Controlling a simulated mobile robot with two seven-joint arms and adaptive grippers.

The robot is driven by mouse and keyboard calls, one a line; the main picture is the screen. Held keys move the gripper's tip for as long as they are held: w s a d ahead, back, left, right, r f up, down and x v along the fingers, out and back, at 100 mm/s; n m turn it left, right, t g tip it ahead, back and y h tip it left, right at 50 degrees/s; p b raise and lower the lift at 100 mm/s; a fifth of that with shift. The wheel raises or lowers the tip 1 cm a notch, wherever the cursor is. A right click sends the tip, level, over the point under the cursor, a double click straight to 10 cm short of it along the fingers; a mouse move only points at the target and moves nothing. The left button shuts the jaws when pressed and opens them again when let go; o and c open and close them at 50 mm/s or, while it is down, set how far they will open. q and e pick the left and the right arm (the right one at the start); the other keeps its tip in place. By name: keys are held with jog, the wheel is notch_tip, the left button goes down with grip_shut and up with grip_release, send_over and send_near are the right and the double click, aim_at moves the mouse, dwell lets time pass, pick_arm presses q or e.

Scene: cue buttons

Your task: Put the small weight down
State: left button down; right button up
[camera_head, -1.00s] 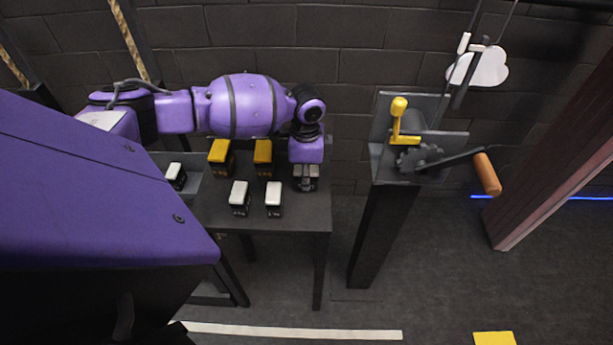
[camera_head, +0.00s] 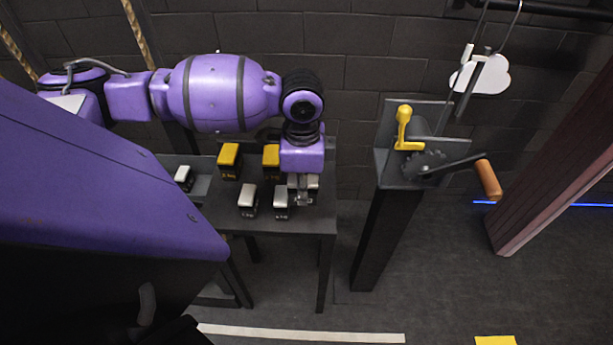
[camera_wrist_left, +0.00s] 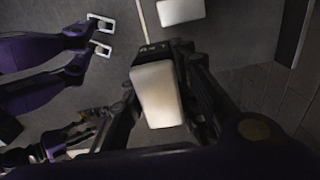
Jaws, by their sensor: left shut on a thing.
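My left gripper (camera_head: 303,190) is shut on a small weight with a white top and dark body; in the left wrist view this small weight (camera_wrist_left: 158,94) sits between the fingers. In the head view the gripper is over the right part of the dark table (camera_head: 300,222), close to the right side of a white-topped weight (camera_head: 281,200). The gripper partly hides the held weight, and I cannot tell whether its base touches the table. My right gripper is out of the head view; dark and purple parts at lower left of the wrist view are unclear.
Another white-topped weight (camera_head: 249,198) and two yellow-topped weights (camera_head: 229,156) (camera_head: 271,156) stand on the table. One more white-topped weight (camera_head: 184,174) is on a shelf at the left. A post (camera_head: 385,235) with a yellow lever (camera_head: 404,118) and orange-handled crank (camera_head: 488,180) stands at the right.

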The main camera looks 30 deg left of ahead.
pick_arm(q)
jog(key=shift+s+d+r, duration=0.35)
jog(key=shift+s+r, duration=0.15)
jog(key=shift+s, duration=0.25)
jog(key=w+d+r+n, duration=0.2)
jog(key=d+r+n, duration=0.6)
jog(key=n, duration=0.3)
jog(key=shift+w+d+n, duration=0.3)
jog(key=shift+w+d, duration=0.1)
jog(key=shift+d, duration=0.4)
